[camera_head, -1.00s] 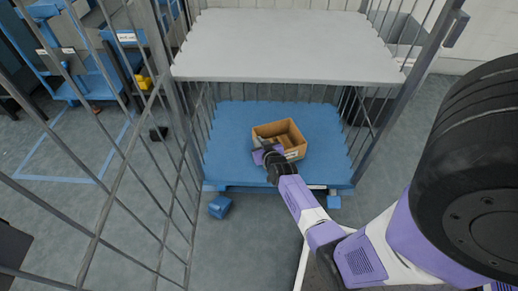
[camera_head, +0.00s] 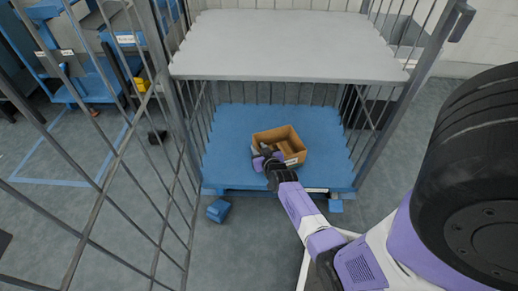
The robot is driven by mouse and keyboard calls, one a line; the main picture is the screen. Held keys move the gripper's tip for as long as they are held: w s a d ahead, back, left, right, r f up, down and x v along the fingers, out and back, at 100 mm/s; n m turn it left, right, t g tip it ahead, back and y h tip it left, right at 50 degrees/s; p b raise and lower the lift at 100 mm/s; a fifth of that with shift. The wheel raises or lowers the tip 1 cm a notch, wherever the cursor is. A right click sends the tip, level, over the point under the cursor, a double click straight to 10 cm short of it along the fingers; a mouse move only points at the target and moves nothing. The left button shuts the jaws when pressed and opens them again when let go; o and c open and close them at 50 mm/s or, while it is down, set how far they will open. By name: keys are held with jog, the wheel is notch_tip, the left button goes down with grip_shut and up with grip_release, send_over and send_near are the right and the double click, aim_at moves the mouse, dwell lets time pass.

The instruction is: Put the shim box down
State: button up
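The shim box (camera_head: 284,136) is an open-topped tan cardboard box with a white label on its near side. It appears to rest on the blue bottom deck (camera_head: 228,140) of a wire cage trolley, about mid-deck. My gripper (camera_head: 264,158) is at the box's near left side, touching or very close to it. The fingers are small and partly hidden against the box, so I cannot tell whether they grip its wall.
A grey upper shelf (camera_head: 290,45) covers the back of the deck. Wire side panels flank it, and an open barred door (camera_head: 115,150) stands at left. Blue deck is bare left and right of the box. A blue caster (camera_head: 219,210) sits below the front edge.

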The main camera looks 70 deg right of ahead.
jog(key=shift+r+p, duration=0.3)
jog(key=shift+s+a+r+p, duration=0.35)
jog(key=shift+s+a+p, duration=0.1)
jog(key=shift+p, duration=0.45)
jog(key=s+a+r+n+t+y+p, duration=0.2)
jog(key=s+a+r+p, duration=0.15)
jog(key=a+r, duration=0.45)
jog(key=s+a+r+n+t+y+p, duration=0.1)
jog(key=s+a+r+n+p, duration=0.25)
jog(key=a, duration=0.95)
jog(key=s+a+r+n+t+y+p, duration=0.1)
jog(key=s+a+r+t+y+p, duration=0.2)
jog(key=a+r, duration=0.5)
jog(key=s+a+r+n+y, duration=0.2)
jog(key=s+a+r, duration=0.1)
jog(key=a+r, duration=0.4)
jog(key=s+a+r+n+y, duration=0.1)
jog(key=s+a+r+y, duration=0.1)
jog(key=a+r, duration=0.6)
notch_tip(320, 180, up, 4)
jog(key=shift+s+f+n+t+y, duration=0.2)
jog(key=shift+s+n+t+y, duration=0.15)
jog(key=shift+s, duration=0.5)
jog(key=shift+a, duration=0.1)
